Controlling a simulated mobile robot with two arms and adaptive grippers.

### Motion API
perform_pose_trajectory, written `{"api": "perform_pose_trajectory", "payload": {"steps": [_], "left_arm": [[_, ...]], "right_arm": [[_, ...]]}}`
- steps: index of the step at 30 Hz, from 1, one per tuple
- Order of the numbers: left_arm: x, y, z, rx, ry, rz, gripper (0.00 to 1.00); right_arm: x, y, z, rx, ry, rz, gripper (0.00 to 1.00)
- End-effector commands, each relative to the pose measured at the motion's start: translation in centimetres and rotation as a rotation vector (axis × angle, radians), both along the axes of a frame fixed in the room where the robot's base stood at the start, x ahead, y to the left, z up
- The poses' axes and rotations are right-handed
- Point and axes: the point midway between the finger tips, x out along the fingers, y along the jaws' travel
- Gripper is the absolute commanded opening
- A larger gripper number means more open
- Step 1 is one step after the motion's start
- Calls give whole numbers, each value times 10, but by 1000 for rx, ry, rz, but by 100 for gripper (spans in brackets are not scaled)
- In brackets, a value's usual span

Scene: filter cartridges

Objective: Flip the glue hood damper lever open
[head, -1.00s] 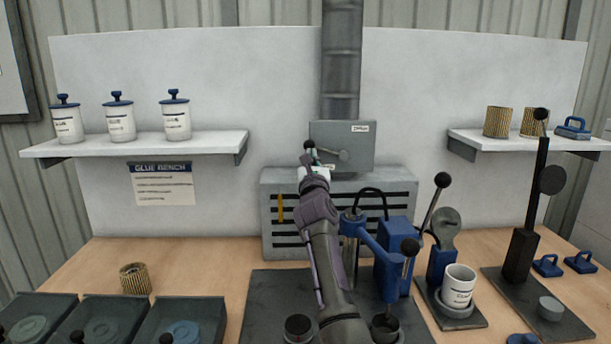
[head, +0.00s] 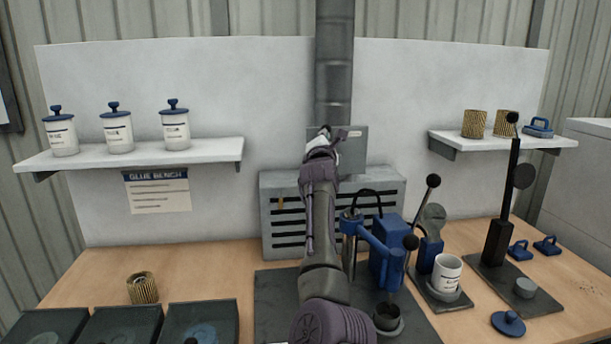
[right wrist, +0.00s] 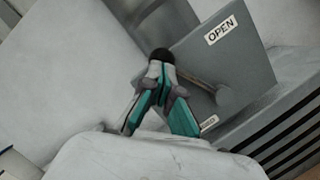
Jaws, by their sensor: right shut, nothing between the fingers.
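The glue hood damper is a grey box (head: 353,150) below the duct at the back. In the right wrist view its face (right wrist: 240,65) carries an OPEN label (right wrist: 221,30) and a lower label (right wrist: 208,122), too small to read surely. A metal lever (right wrist: 200,80) with a black ball knob (right wrist: 162,54) runs from its pivot on the face up and left in that tilted picture. My right gripper (right wrist: 162,70) is shut and empty, its teal fingertips right at the knob; contact cannot be told. In the head view my right gripper (head: 325,138) covers the box's left part. My left gripper is out of view.
The slotted grey hood (head: 382,190) stands under the damper box. Shelves with jars (head: 175,125) and cartridges (head: 475,123) flank the duct (head: 334,60). The bench's left middle is mostly clear.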

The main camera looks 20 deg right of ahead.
Motion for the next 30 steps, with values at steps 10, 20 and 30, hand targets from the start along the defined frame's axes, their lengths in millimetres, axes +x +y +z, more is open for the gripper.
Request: {"api": "perform_pose_trajectory", "payload": {"steps": [10, 20, 30], "left_arm": [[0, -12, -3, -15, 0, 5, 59], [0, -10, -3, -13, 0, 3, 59], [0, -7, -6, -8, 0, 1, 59]], "right_arm": [[-3, -12, 4, 130, -32, 0, 0], [-3, -14, 4, 152, -37, -1, 0], [-3, -13, 2, 150, -35, -1, 0]]}}
